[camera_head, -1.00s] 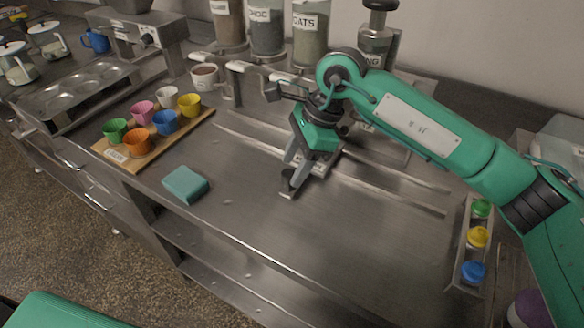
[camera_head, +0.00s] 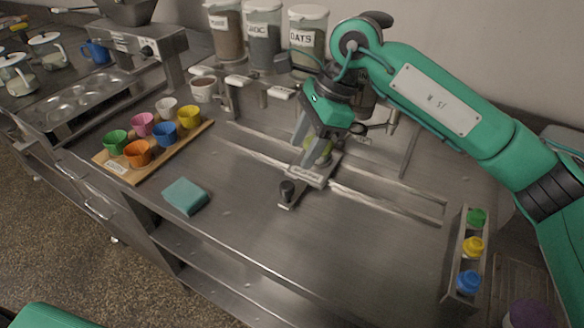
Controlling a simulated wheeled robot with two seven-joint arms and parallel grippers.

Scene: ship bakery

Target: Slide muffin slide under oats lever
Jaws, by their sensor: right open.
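The muffin slide (camera_head: 312,177) is a small metal plate on the counter rails, with a dark round knob (camera_head: 287,188) at its front end. A yellow-green thing (camera_head: 318,153), perhaps a cup, shows partly behind my right gripper's fingers. My right gripper (camera_head: 308,146) is open above the rear of the slide, behind the knob and apart from it. The oats lever (camera_head: 282,92) is a white-topped handle below the clear OATS canister (camera_head: 307,42), left of and behind the slide. My left gripper is not in view.
A wooden board (camera_head: 125,172) with several coloured cups stands left. A teal sponge (camera_head: 185,196) lies front left. A rack (camera_head: 452,262) with green, yellow and blue capped bottles stands right.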

